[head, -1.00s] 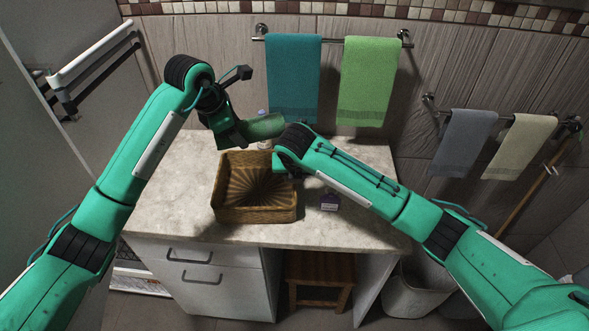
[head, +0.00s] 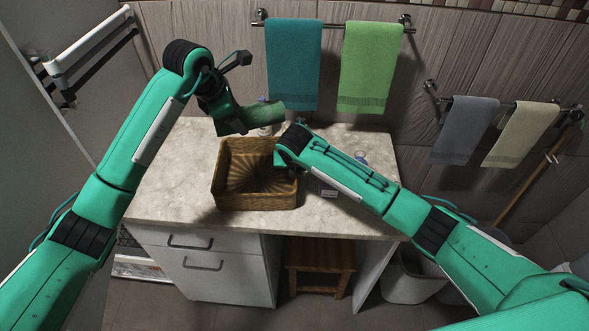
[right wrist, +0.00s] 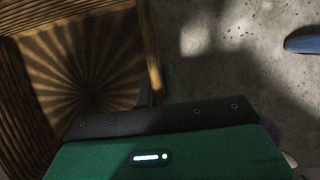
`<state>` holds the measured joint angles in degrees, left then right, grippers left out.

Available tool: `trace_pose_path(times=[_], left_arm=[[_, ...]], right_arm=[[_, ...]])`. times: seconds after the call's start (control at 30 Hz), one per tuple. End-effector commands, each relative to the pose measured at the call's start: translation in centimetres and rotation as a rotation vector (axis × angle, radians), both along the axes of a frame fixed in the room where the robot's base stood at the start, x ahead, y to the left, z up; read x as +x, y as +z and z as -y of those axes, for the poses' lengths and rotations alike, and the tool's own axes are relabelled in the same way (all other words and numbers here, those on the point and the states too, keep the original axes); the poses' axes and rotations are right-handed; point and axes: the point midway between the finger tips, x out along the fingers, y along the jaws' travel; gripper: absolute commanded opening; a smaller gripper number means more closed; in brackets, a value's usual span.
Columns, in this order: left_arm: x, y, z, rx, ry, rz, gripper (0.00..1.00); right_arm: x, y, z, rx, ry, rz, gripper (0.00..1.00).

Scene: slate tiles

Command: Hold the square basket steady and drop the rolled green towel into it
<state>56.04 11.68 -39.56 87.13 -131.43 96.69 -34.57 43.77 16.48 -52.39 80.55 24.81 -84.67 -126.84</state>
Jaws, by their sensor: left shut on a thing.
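The square wicker basket (head: 256,201) stands open and upright on the counter, and its inside looks empty. It also shows at the left of the right wrist view (right wrist: 152,45). My left gripper (head: 232,122) is shut on the rolled green towel (head: 264,114). The towel is held slightly tilted, above and behind the basket's back rim, clear of it. My right gripper (head: 281,158) is at the basket's right rim.
A small purple-and-white box (head: 328,191) lies right of the basket, and a blue item (head: 361,158) sits farther back. A bottle (head: 264,130) stands behind the basket. Teal (head: 293,65) and light green (head: 370,65) towels hang on the wall. The counter's left side is free.

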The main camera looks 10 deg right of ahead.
Motion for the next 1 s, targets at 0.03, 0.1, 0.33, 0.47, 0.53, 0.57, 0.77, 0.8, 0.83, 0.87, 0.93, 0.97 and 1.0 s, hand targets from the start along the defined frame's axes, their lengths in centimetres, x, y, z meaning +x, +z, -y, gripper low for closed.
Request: trace_pose_path(times=[0.03, 0.1, 0.33, 0.47, 0.53, 0.57, 0.77, 0.8, 0.83, 0.87, 0.93, 0.97, 1.0], left_arm=[[0.0, 0.0, 0.0, 0.000, 0.000, 0.000, 0.34], [0.0, 0.0, 0.0, 0.000, 0.000, 0.000, 0.34], [-0.2, -0.6, 0.0, 0.002, 0.094, 0.002, 0.34], [-0.6, -1.5, 0.1, 0.004, 0.240, 0.002, 0.34], [-0.8, -2.0, 0.1, 0.004, 0.332, 0.004, 0.34], [-0.8, -2.3, 0.1, 0.004, 0.372, 0.003, 0.34], [-1.4, -3.7, 0.0, 0.003, 0.606, 0.003, 0.34], [-1.5, -3.9, 0.0, 0.002, 0.644, 0.002, 0.34], [-1.5, -4.1, -0.1, 0.002, 0.669, 0.003, 0.34], [-1.6, -4.2, -0.1, 0.002, 0.692, 0.004, 0.34], [-1.7, -4.5, -0.1, 0.001, 0.734, 0.003, 0.34], [-1.7, -4.6, -0.2, 0.001, 0.748, 0.001, 0.34], [-1.8, -4.8, -0.2, 0.001, 0.764, 0.001, 0.34]], right_arm=[[0.0, 0.0, 0.0, 0.000, 0.000, 0.000, 0.00], [0.0, 0.0, 0.0, 0.000, 0.000, 0.000, 0.00], [0.0, 0.0, 0.0, 0.000, 0.000, 0.000, 0.00], [0.0, 0.0, 0.0, 0.000, 0.000, 0.000, 0.00], [0.0, 0.0, 0.0, 0.000, 0.000, 0.000, 0.00], [0.0, 0.0, 0.0, 0.000, 0.000, 0.000, 0.00], [0.0, 0.0, 0.0, 0.000, 0.000, 0.000, 0.00], [0.0, 0.0, 0.0, 0.000, 0.000, 0.000, 0.00], [0.0, 0.0, 0.0, 0.000, 0.000, 0.000, 0.00], [0.0, 0.0, 0.0, 0.000, 0.000, 0.000, 0.00], [0.0, 0.0, 0.0, 0.000, 0.000, 0.000, 0.00], [0.0, 0.0, 0.0, 0.000, 0.000, 0.000, 0.00], [0.0, 0.0, 0.0, 0.000, 0.000, 0.000, 0.00]])
